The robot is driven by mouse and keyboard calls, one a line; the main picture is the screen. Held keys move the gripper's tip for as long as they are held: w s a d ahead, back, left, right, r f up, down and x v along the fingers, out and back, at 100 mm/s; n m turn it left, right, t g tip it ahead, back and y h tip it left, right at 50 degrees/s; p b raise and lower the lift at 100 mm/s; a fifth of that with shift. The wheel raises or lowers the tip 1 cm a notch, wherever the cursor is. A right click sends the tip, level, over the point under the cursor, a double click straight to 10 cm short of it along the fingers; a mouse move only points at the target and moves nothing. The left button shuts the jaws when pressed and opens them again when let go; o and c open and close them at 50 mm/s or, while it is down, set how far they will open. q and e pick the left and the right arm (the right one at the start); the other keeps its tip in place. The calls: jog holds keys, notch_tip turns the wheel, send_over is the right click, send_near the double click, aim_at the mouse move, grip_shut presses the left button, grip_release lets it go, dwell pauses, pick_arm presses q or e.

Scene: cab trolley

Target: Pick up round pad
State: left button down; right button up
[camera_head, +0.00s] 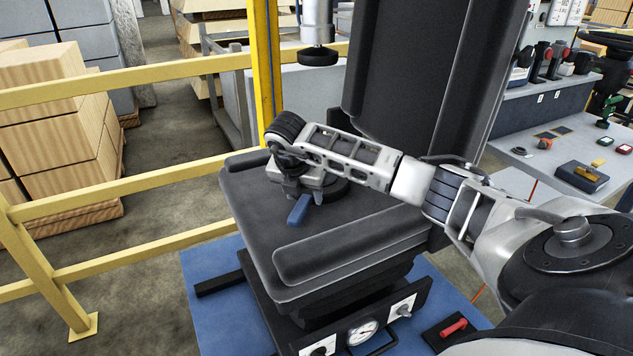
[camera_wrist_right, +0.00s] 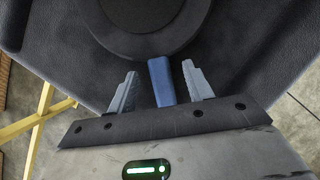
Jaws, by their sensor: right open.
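The round pad (camera_head: 338,189) is a dark disc lying on the black seat (camera_head: 250,205), partly hidden by my right gripper in the head view. A blue handle (camera_head: 299,210) sticks out from it towards the seat's front. In the wrist view the pad (camera_wrist_right: 150,28) fills the top middle, with the blue handle (camera_wrist_right: 161,82) pointing down. My right gripper (camera_wrist_right: 160,68) is open, one grey finger on each side of the handle with a visible gap on both sides. In the head view my right gripper (camera_head: 297,180) is over the pad's left part. My left gripper is not in view.
The tall backrest (camera_head: 405,70) rises behind the seat. A yellow post (camera_head: 266,60) and yellow rails (camera_head: 130,185) stand at the left. A grey cylinder (camera_head: 318,54) hangs at the top. A gauge panel (camera_head: 362,332) is below the seat; a grey workbench (camera_head: 560,165) is at the right.

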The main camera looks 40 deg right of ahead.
jog(key=shift+x, duration=0.95)
grip_shut()
jog(key=shift+w+r, duration=0.1)
jog(key=shift+r, duration=0.05)
